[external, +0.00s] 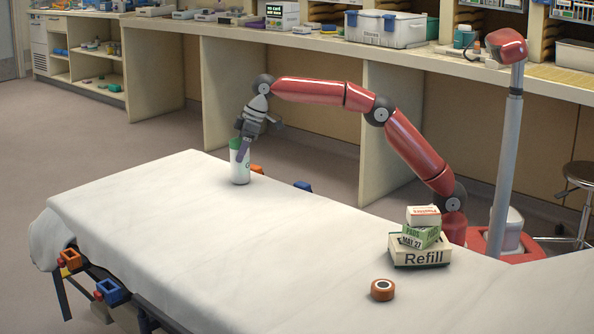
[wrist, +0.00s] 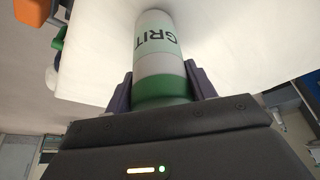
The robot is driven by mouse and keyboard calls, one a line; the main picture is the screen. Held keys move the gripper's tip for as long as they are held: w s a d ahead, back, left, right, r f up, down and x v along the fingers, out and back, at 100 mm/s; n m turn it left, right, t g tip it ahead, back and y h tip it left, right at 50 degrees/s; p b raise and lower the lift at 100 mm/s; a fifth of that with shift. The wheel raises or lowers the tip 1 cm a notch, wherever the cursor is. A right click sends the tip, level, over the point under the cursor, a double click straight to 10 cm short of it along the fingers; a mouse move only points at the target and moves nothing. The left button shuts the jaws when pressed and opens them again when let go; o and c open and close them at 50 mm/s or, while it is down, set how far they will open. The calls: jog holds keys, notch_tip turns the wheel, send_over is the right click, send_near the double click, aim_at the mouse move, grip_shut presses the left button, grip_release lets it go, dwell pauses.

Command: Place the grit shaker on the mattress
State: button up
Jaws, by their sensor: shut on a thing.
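The grit shaker (external: 240,168) is a white cylinder with a green top. It is upright over the far left part of the white mattress (external: 270,240), its base at or very near the surface; I cannot tell if it touches. My gripper (external: 242,150) points down and is shut on the shaker near its green top. In the wrist view the shaker (wrist: 157,50) sits between the two dark fingers (wrist: 160,88), with "GRIT" lettering showing. The white mattress (wrist: 240,40) lies behind it.
On the mattress at right stand a "Refill" box (external: 420,256) with smaller boxes (external: 421,235) stacked on it, and an orange-brown roll (external: 382,290). Orange and blue clamps (external: 112,291) hang along the near edge. The middle of the mattress is clear. A counter runs behind.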

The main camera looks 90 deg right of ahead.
jog(key=o, duration=1.2)
jog(key=shift+s+r, duration=0.1)
jog(key=shift+r, duration=0.4)
jog(key=a+p+v, duration=0.1)
jog(key=p+v, duration=0.1)
jog(key=v, duration=0.9)
jog(key=s+a+r, duration=0.1)
jog(key=s+r, duration=0.2)
jog(key=s, duration=0.7)
jog(key=s+f, duration=0.6)
jog(key=s, duration=0.4)
jog(key=s+a+f+m, duration=0.1)
jog(key=s+f, duration=0.6)
jog(key=s, duration=0.3)
jog(key=s+f+t, duration=0.1)
jog(key=s+f, duration=0.5)
jog(key=s, duration=0.4)
jog(key=shift+s+a+f+m+h, duration=0.25)
jog(key=shift+a+m+h, duration=0.05)
jog(key=shift+a+m, duration=0.1)
